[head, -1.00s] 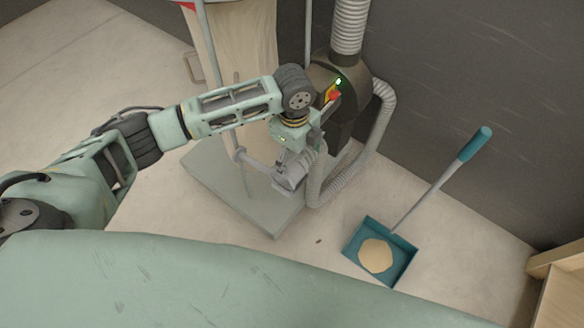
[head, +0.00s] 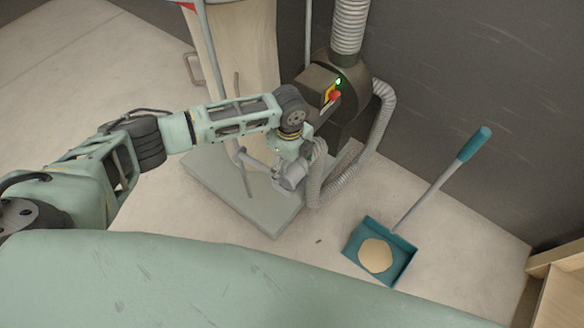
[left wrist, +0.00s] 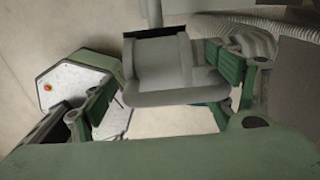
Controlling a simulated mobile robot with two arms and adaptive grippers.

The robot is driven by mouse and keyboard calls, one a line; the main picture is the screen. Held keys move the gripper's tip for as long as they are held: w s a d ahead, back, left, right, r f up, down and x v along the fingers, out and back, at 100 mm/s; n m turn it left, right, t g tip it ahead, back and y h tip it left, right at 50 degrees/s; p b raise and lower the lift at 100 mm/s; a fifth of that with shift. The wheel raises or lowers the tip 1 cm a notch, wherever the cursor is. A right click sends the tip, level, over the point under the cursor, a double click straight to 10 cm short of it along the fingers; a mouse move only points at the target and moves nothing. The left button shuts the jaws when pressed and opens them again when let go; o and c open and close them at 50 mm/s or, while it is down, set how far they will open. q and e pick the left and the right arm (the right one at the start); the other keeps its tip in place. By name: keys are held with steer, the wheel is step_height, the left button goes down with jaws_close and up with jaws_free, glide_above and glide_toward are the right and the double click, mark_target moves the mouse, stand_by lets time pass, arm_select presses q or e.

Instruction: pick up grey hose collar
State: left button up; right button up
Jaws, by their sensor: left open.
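The grey hose collar (head: 290,177) is at the end of a ribbed grey hose (head: 340,178), over the grey base plate of the machine. In the left wrist view the collar (left wrist: 160,68) is a wide grey cylinder with a flared rim and a dark edge. My left gripper (left wrist: 165,88) is open, with the collar between its fingers. The right finger is close to the collar, and there is a gap at the left finger. I cannot tell whether either finger touches it. In the head view my left gripper (head: 284,160) is partly hidden by my wrist. My right gripper is not in view.
The dark machine (head: 325,95) with a red button and green light stands behind my left gripper. Its grey base plate (head: 235,195) is below. A teal dustpan (head: 402,262) with a tan pile lies right, near a wooden unit (head: 565,275). Floor between is mostly clear.

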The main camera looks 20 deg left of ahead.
arm_select(q)
steer(key=shift+c, duration=0.2)
steer(key=c, duration=1.8)
jaws_close()
steer(key=shift+r, duration=0.15)
